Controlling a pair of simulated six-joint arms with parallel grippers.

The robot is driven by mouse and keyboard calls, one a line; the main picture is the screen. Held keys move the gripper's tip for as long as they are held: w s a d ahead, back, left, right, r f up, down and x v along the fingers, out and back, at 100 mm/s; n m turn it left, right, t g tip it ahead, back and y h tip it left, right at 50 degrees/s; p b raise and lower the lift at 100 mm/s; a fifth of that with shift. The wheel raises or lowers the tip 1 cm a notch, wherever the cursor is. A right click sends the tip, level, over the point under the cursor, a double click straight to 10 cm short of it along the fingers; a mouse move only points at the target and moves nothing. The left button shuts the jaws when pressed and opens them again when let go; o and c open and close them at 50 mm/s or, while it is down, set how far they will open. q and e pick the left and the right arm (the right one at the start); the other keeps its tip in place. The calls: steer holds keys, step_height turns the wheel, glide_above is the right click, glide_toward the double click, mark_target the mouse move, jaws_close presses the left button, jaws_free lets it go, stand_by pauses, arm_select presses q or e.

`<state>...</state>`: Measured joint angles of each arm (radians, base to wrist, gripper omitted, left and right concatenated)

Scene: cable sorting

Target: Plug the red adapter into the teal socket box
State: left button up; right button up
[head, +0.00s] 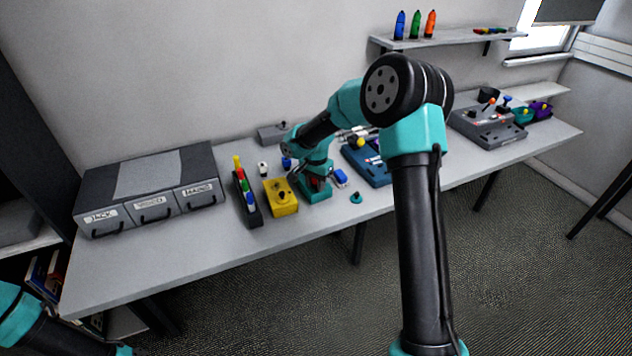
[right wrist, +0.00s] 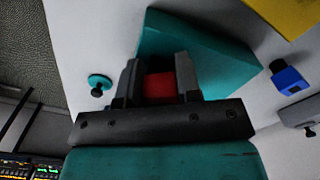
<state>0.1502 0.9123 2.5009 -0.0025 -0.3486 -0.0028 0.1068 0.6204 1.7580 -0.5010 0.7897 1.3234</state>
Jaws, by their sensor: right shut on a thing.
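The teal socket box (head: 322,194) stands near the middle of the table, right of a yellow box. My right gripper (head: 312,179) is low over it. In the right wrist view, the gripper (right wrist: 159,75) is shut on the red adapter (right wrist: 160,87), which sits between the two dark fingers. The teal box (right wrist: 205,48) lies right beyond the fingertips. The adapter's far end is hidden, so I cannot tell whether it is in a socket. Only a little red (head: 315,182) shows in the head view. My left arm is at the lower left corner, its gripper out of view.
The yellow box (head: 287,204) stands close on the left, beside a dark rack (head: 254,217) of coloured pieces. A blue adapter (right wrist: 288,80) and a teal disc with a black knob (head: 356,198) lie nearby. A dark blue box (head: 368,172) is on the right. The table's front edge is clear.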

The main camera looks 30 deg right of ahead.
steer(key=shift+s+f, duration=0.2)
steer(key=shift+f, duration=0.7)
stand_by(0.9)
steer(key=o, duration=1)
steer(key=shift+c, duration=1.2)
steer(key=shift+r, duration=0.55)
steer(key=shift+c, duration=0.5)
steer(key=o, duration=0.5)
steer(key=shift+d+r, duration=0.15)
steer(key=shift+r, duration=0.3)
steer(key=shift+o, duration=0.2)
steer(key=shift+w+r, duration=0.2)
steer(key=shift+r, duration=2.55)
